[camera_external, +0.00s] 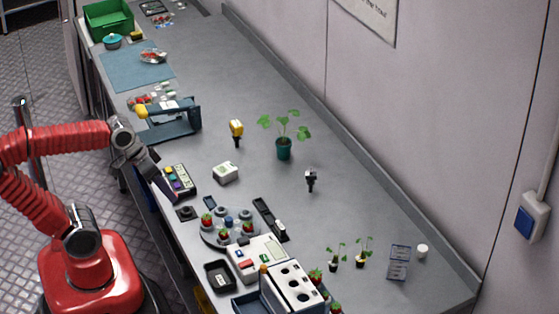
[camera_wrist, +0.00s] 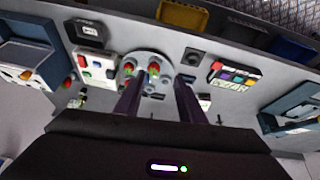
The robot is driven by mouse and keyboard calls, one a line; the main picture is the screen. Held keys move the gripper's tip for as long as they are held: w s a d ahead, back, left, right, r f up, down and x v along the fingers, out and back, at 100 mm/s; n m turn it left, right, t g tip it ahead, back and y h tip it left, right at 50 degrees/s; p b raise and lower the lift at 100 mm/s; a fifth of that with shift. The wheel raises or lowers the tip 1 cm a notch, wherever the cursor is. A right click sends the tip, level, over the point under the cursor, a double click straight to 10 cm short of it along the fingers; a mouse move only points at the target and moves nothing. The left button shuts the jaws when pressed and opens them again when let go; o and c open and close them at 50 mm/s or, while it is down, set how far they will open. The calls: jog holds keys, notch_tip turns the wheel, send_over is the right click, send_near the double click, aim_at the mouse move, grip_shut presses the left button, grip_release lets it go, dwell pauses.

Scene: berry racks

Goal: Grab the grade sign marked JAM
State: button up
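No lettering reading JAM is legible in either view, so I cannot tell which object is the grade sign. My gripper (camera_external: 172,196) hangs over the near edge of the grey bench, beside a panel of coloured buttons (camera_external: 180,180). In the wrist view my gripper (camera_wrist: 157,77) shows two dark fingers set apart with nothing held between them. Past the fingertips is a round grey plate (camera_wrist: 146,62) with red berries on it. A small white block (camera_external: 225,172) stands on the bench to the right of the button panel; its marking is unreadable.
A round berry stand (camera_external: 215,238), a white control box (camera_external: 258,254) and a black tray (camera_external: 220,276) crowd the near bench. A blue frame (camera_external: 172,125) stands further back. A potted plant (camera_external: 284,148) stands near mid-bench. Bench space toward the wall is mostly clear.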

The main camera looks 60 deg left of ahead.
jog(key=w+d+n+g+h, duration=0.3)
jog(key=w+n, duration=0.2)
jog(key=w, duration=0.3)
jog(key=n+g+h, duration=0.2)
jog(key=n+h, duration=0.8)
jog(key=n, duration=0.2)
send_near(279, 224)
jog(key=v, duration=0.3)
jog(key=shift+a, duration=0.15)
jog(key=shift+x, duration=4.35)
jog(key=shift+x, duration=2.6)
